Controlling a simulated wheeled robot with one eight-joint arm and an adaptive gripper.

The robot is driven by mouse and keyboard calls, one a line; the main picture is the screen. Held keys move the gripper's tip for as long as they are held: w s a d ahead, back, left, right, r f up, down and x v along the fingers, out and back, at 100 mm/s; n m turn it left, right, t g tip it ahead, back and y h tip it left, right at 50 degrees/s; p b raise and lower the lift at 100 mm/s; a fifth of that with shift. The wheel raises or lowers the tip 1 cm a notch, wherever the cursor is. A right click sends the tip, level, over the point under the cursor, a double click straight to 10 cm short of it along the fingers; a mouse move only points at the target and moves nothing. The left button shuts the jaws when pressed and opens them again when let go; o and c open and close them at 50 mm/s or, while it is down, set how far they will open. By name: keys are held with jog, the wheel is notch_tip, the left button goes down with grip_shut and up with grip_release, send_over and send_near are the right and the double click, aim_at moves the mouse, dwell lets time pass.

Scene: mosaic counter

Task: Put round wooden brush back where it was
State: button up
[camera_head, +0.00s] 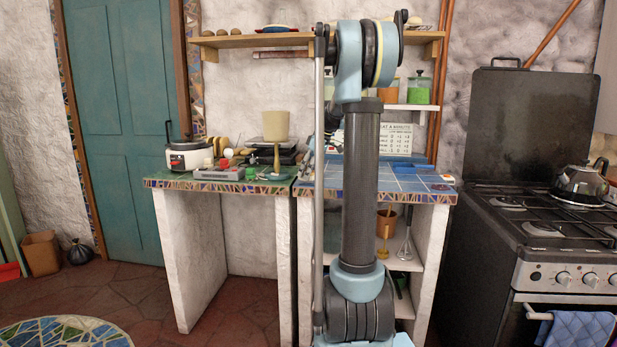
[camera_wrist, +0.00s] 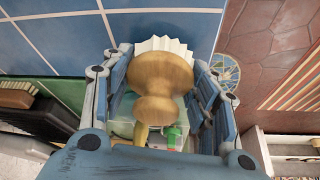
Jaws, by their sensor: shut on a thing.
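The round wooden brush (camera_wrist: 160,75) is between the fingers of my gripper (camera_wrist: 160,97) in the wrist view. It has a light wooden knob-shaped body and white bristles (camera_wrist: 165,43) that fan out at the upper end of the picture. The fingers press on it from left and right. Blue tiles lie beyond the bristles; I cannot tell the gap between brush and tiles. In the head view my upright arm hides the gripper and the brush.
The blue-tiled counter (camera_head: 430,183) adjoins a green-tiled counter (camera_head: 172,183) with a rice cooker (camera_head: 190,155) and a beige cup-shaped thing (camera_head: 275,126). A shelf (camera_head: 235,41) hangs above. A stove (camera_head: 540,225) stands at right. Green and yellow things show below the brush.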

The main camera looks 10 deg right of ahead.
jog(key=shift+f, duration=0.65)
jog(key=o, duration=1.3)
jog(key=v, duration=1.2)
jog(key=s+a+f+m+h, duration=0.1)
jog(key=s+a+f+m, duration=0.15)
jog(key=s+f, duration=0.6)
jog(key=s+a+f+m+h, duration=0.1)
jog(key=s+f+m, duration=0.2)
jog(key=s, duration=1)
jog(key=s+a+f+m+h, duration=0.1)
jog(key=s+f+m, duration=0.2)
jog(key=s+f, duration=0.5)
jog(key=s+f+m, duration=0.2)
jog(key=s+f, duration=0.7)
jog(key=s, duration=0.3)
jog(key=shift+d+m+h, duration=0.3)
jog(key=shift+m, duration=0.05)
